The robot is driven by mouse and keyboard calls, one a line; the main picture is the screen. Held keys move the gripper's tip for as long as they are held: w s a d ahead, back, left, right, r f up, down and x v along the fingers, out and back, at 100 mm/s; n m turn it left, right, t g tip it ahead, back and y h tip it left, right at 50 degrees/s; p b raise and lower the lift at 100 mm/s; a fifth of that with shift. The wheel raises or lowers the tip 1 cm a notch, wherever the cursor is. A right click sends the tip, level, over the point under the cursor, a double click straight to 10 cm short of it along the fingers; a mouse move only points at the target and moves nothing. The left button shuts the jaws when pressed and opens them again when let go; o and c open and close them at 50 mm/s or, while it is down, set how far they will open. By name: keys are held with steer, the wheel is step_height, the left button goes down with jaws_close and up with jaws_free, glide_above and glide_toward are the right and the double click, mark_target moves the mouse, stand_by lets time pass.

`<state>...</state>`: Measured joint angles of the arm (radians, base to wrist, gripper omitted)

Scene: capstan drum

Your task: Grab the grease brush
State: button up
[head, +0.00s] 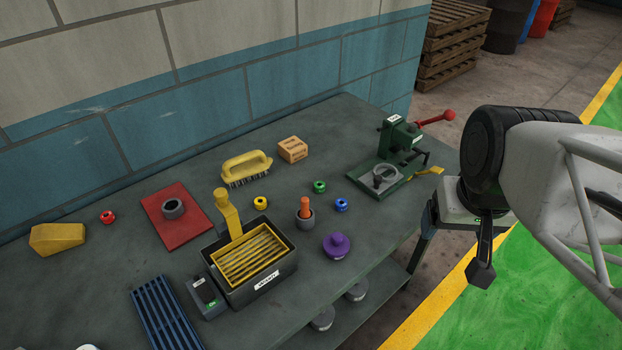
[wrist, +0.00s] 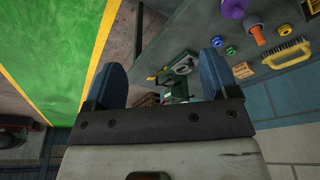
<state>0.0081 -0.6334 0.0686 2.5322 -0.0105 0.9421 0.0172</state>
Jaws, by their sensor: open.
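A yellow-handled brush with dark bristles (head: 246,168) lies bristles down on the bench near the wall; it also shows at the right of the wrist view (wrist: 289,54). An orange handle (head: 305,207) stands upright in a small grey cup (head: 304,220); its lower end is hidden, so I cannot tell whether it is a brush. It shows in the wrist view too (wrist: 257,34). My gripper (head: 481,262) is off the bench's right end, apart from both. In the wrist view its two blue fingers (wrist: 161,80) are wide apart with nothing held between them.
A green press with a red lever (head: 396,150) stands at the bench's right end, nearest my gripper. A wooden block (head: 292,149), a purple knob (head: 336,245) and small colored rings surround the cup. A dark bin with a yellow basket (head: 250,265) stands left of it.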

steer(key=shift+c, duration=0.5)
steer(key=c, duration=0.4)
steer(key=m+g+y, duration=0.3)
steer(key=m+y, duration=1)
steer(key=m, duration=0.4)
glide_toward(305, 211)
steer(key=a+r, duration=0.1)
steer(key=a, duration=0.2)
steer(key=shift+w+a+f+m+y, duration=0.3)
steer(key=shift+w+m+y, duration=0.1)
steer(key=shift+w, duration=0.15)
steer(key=shift+x, duration=1.25)
